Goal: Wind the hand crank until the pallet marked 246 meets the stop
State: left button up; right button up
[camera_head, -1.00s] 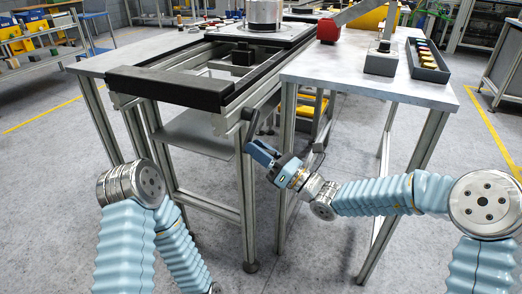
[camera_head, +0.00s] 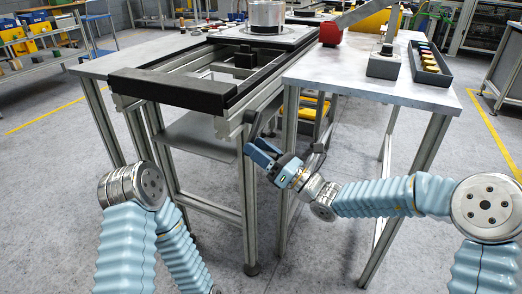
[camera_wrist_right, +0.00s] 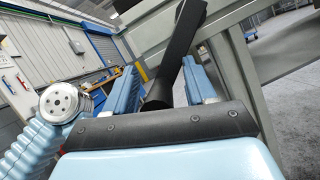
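A pallet plate (camera_head: 240,37) carrying a metal cylinder (camera_head: 267,15) sits at the far part of the rail frame; no number is readable, and I cannot pick out the stop. The dark hand crank (camera_head: 251,124) hangs at the frame's right side. In the right wrist view the crank's black arm (camera_wrist_right: 184,45) slants down to a grip (camera_wrist_right: 158,94) between my fingers. My right gripper (camera_head: 262,156) is at the crank; in the wrist view its blue fingers (camera_wrist_right: 160,88) stand apart, with gaps visible beside the grip. My left gripper is out of view.
A black end bar (camera_head: 170,89) closes the near end of the rail frame. The right table (camera_head: 400,88) carries a button box (camera_head: 383,66), a tray (camera_head: 432,73) of coloured pieces and a red block (camera_head: 330,34). Table legs stand close to my right arm.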

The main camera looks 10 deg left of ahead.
jog(key=shift+s+a+f+g, duration=0.1)
jog(key=shift+s+f+g, duration=0.1)
jog(key=shift+s+g, duration=0.1)
dwell(0.6)
jog(key=s+d+f, duration=0.3)
jog(key=s+d, duration=0.5)
jog(key=d, duration=0.4)
jog(key=shift+s+d+p, duration=0.35)
jog(key=shift+s+p, duration=0.05)
dwell(0.6)
dwell(0.4)
